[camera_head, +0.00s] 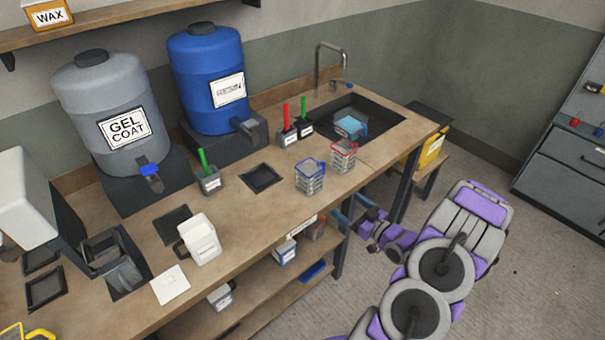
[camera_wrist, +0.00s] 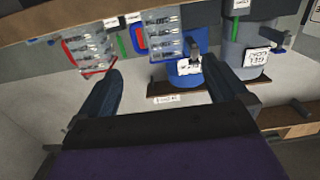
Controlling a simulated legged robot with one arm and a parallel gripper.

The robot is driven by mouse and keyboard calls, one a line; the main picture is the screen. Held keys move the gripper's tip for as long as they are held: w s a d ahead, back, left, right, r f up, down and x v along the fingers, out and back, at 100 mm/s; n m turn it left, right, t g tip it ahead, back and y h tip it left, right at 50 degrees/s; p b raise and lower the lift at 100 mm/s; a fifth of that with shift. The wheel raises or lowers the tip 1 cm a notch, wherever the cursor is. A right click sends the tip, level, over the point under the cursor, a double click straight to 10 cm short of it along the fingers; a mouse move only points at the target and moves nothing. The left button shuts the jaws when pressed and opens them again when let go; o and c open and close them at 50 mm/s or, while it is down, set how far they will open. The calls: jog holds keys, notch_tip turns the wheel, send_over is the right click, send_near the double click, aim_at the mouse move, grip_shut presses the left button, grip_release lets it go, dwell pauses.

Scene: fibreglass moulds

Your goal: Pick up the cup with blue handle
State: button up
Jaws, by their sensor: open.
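The clear cup with blue handle (camera_head: 310,180) stands upright on the workbench near its front edge. It also shows in the wrist view (camera_wrist: 163,42), where the picture is upside down; it appears at the top, between the finger directions. My gripper (camera_head: 356,208) is open and empty, in front of the bench edge, to the right of and apart from the cup. In the wrist view my gripper (camera_wrist: 163,70) has both dark fingers spread wide. A similar cup with red handle (camera_head: 343,156) stands just behind and right of the blue-handled one.
The workbench (camera_head: 250,213) holds a grey gel coat drum (camera_head: 100,90), a blue drum (camera_head: 205,65), brush holders (camera_head: 209,182) and a white jug (camera_head: 202,240). A sink (camera_head: 372,112) with a blue item lies at the right. A lower shelf (camera_head: 255,300) holds containers under the bench.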

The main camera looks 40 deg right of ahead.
jog(key=b, duration=0.2)
send_near(317, 183)
jog(key=w, duration=0.6)
jog(key=shift+a, duration=0.4)
jog(key=shift+w+d+f+b, duration=0.2)
jog(key=shift+w+b, duration=0.2)
jog(key=shift+w, duration=0.15)
jog(key=w, duration=0.2)
jog(key=w+b, duration=0.1)
jog(key=w, duration=0.1)
jog(key=shift+a, duration=0.25)
jog(key=shift+w+a+r+b, duration=0.1)
jog(key=shift+w+a+b, duration=0.15)
jog(key=shift+w+b, duration=0.15)
jog(key=shift+d, duration=0.1)
jog(key=shift+d, duration=0.1)
jog(key=shift+c, duration=0.2)
